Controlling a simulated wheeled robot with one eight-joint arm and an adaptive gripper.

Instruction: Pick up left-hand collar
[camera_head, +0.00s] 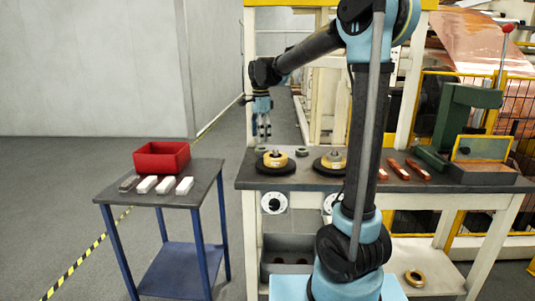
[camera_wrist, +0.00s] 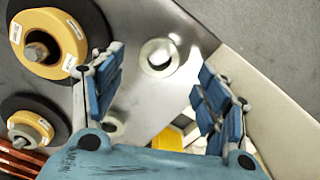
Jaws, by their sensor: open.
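The left-hand collar (camera_head: 261,149) is a small pale metal ring lying near the back left edge of the grey workbench (camera_head: 243,181). The wrist view shows my blue-padded gripper (camera_wrist: 161,65) spread wide.
Two yellow discs on black bases, with upright shafts, stand close by: the left one (camera_head: 275,160) and the right one (camera_head: 333,160). Copper-coloured bars (camera_head: 398,169) and a green press (camera_head: 455,125) are further right. A side table holds a red bin (camera_head: 161,157) and several blocks.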

